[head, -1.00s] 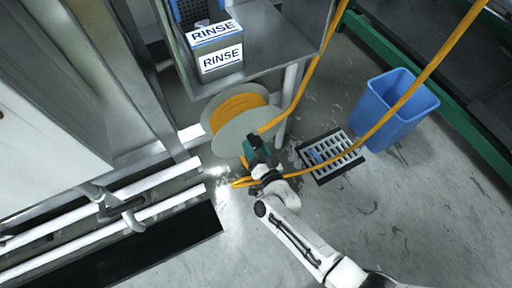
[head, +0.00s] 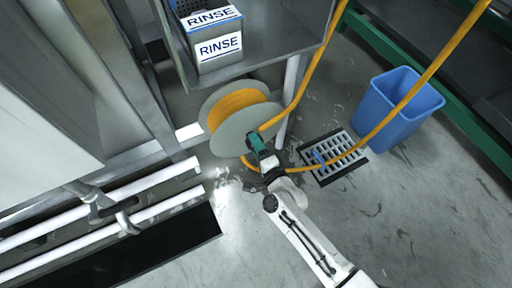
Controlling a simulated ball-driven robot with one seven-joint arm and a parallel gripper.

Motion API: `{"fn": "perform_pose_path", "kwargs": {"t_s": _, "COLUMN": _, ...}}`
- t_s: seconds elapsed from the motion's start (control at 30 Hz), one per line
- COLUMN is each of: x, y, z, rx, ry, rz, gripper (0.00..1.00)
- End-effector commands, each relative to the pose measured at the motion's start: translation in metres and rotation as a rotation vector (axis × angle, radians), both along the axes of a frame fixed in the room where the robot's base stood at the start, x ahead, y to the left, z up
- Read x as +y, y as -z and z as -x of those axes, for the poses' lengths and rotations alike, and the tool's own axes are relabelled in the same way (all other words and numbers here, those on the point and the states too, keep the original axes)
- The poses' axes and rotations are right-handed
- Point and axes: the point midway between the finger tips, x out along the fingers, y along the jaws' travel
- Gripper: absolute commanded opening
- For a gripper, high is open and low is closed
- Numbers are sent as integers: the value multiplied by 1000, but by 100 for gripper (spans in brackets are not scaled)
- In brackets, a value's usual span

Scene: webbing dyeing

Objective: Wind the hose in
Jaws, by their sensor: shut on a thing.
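The hose reel (head: 240,135) has pale grey round flanges and stands on the floor below the steel bench. Orange hose (head: 238,104) is wound on its drum. One stretch of hose (head: 315,60) comes down from the top to the reel's front. Another stretch (head: 405,102) runs from the top right past the blue bin and over the drain to my gripper's area. My gripper (head: 259,152) is at the reel's front face, shut on the teal crank handle (head: 257,142). Its fingertips are small and partly hidden by the wrist.
A RINSE box (head: 218,48) sits on the bench above the reel. White pipes (head: 150,178) run at left. The floor at lower right is clear.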

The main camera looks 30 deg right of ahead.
Motion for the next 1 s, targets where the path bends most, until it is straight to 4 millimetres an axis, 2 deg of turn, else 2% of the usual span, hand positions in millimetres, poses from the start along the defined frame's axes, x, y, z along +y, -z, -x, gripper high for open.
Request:
{"fn": "perform_pose_path", "kwargs": {"t_s": 0.03, "x": -1, "y": 4, "z": 1, "rx": 3, "ry": 1, "rz": -38, "gripper": 28}}
{"fn": "perform_pose_path", "kwargs": {"t_s": 0.4, "x": -2, "y": 3, "z": 1, "rx": 4, "ry": 2, "rz": -255, "gripper": 28}}
{"fn": "perform_pose_path", "kwargs": {"t_s": 1.0, "x": -2, "y": 2, "z": 1, "rx": 5, "ry": 1, "rz": -319, "gripper": 28}}
